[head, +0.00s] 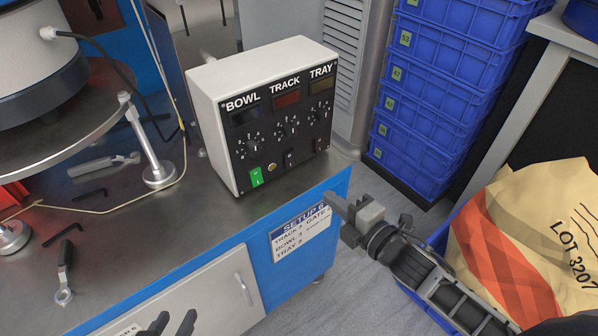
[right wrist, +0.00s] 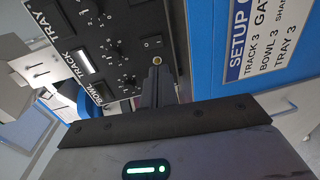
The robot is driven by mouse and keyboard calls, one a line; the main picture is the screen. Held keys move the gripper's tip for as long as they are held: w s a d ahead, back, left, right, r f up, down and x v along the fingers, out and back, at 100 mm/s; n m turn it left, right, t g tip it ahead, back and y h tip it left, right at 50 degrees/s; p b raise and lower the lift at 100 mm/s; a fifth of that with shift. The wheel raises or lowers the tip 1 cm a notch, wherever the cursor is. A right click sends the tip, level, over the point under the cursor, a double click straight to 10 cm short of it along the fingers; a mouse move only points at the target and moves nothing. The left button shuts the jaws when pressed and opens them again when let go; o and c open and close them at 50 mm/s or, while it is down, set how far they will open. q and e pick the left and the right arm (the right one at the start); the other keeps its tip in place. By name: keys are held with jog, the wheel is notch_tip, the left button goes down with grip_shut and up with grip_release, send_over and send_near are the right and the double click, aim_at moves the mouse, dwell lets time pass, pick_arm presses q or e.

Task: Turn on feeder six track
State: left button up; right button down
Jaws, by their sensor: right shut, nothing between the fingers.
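The feeder control box (head: 262,110) stands on the steel bench, with BOWL, TRACK and TRAY columns of display, knob and rocker switch. The TRACK switch (head: 290,158) is black and unlit; it also shows in the right wrist view (right wrist: 153,43). The BOWL switch (head: 256,177) is green. The TRAY switch (head: 318,145) is dark. A small brass button (head: 272,168) sits between the BOWL and TRACK switches. My right gripper (head: 337,203) is shut and empty, below and in front of the box's right end. My left gripper (head: 173,318) shows two dark fingers, apart, at the bottom edge.
A setup card (head: 302,232) is on the blue bench front. Blue crates (head: 430,90) are stacked behind on the right. A paper sack (head: 525,235) stands at the right. Tools, including a wrench (head: 64,275), lie on the bench (head: 130,225) at left. A round bowl feeder is at far left.

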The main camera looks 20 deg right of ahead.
aim_at(290, 166)
jog(key=x, duration=1.2)
jog(key=shift+b, duration=0.3)
pick_arm(q)
jog(key=shift+w+r, duration=0.1)
jog(key=shift+w, duration=0.15)
